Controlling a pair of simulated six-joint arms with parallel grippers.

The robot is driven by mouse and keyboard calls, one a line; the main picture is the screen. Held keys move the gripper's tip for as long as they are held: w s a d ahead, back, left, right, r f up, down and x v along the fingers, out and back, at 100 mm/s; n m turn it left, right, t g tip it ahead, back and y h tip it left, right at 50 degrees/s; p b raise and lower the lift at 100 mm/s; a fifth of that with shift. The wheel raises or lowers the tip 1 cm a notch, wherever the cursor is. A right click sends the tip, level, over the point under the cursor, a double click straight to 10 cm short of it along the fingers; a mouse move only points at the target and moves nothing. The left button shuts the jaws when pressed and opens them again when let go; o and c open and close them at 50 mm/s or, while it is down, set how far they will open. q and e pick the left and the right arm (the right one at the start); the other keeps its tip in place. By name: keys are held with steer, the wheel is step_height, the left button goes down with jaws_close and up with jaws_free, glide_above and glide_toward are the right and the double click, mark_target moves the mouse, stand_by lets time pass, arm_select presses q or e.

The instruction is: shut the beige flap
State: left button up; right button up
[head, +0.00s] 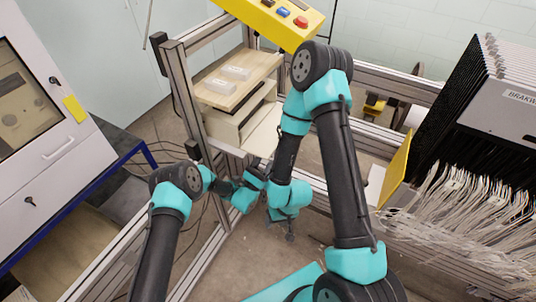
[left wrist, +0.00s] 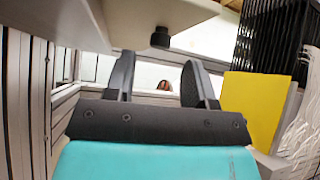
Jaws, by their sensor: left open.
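The beige flap (head: 264,136) appears as a pale panel jutting out below the wooden shelf board, beside a beige box (head: 225,124); it looks open. In the left wrist view a pale beige panel (left wrist: 180,14) with a black knob under it hangs just above and ahead of my fingers; I cannot tell for sure that it is the flap. My left gripper (head: 258,168) is in front of and below the flap. Its two fingers (left wrist: 157,75) are apart with nothing between them. My right gripper (head: 290,236) points down, small and partly hidden by its own arm.
A yellow panel (head: 397,170) stands right of my arms, also in the left wrist view (left wrist: 253,105). Metal frame rails (head: 186,95) surround the shelf. A yellow button box (head: 270,20) is above. White threads (head: 450,210) hang at the right. A white cabinet (head: 45,110) stands left.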

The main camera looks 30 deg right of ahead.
mark_target(268, 154)
arm_select(q)
steer(key=shift+x, duration=1.8)
steer(key=shift+c, duration=0.5)
jaws_close()
